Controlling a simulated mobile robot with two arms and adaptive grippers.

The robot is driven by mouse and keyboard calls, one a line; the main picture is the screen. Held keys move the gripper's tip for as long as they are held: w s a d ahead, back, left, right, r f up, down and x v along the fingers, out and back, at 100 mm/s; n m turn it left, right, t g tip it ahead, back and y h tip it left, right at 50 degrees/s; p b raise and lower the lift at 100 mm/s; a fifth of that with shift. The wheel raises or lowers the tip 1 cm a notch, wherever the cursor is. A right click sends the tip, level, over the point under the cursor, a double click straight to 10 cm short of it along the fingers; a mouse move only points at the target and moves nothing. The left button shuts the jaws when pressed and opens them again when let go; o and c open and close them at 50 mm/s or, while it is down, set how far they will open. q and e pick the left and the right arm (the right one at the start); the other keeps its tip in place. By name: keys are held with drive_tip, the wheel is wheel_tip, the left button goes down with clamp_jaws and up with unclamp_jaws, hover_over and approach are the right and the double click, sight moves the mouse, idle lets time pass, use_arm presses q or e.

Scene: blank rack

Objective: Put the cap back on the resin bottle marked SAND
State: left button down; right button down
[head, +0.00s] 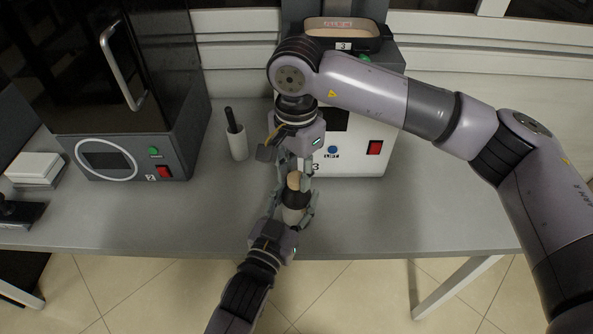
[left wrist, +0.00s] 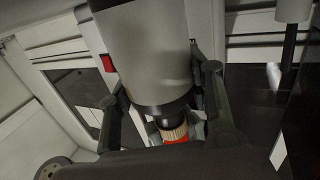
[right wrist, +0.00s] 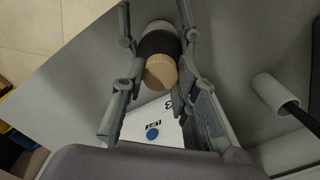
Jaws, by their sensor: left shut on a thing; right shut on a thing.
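The resin bottle (head: 291,215) is pale with a black shoulder. It is upright over the table's front part, with my left gripper (head: 297,205) shut around its body. It also shows large in the left wrist view (left wrist: 145,55). No SAND marking is legible. The tan cap (head: 294,181) is at the bottle's top; the right wrist view shows its round face (right wrist: 161,71) in front of the black shoulder. My right gripper (head: 297,172) comes from behind with its fingers on either side of the cap, shut on it. The cap appears in line with the neck; whether it is seated I cannot tell.
A machine marked 3 (head: 376,165) stands close behind the grippers. A dark-doored machine marked 2 (head: 130,160) stands at left. A pale holder with a black handle (head: 238,143) is between them. The grey table (head: 430,225) is clear at front right.

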drive_tip(key=m, duration=1)
drive_tip(key=shift+m, duration=0.4)
drive_tip(key=m, duration=0.8)
drive_tip(key=shift+w, duration=0.1)
drive_tip(key=c, duration=1.2)
unclamp_jaws()
wheel_tip(320, 180, up, 12)
drive_tip(key=shift+f, duration=0.1)
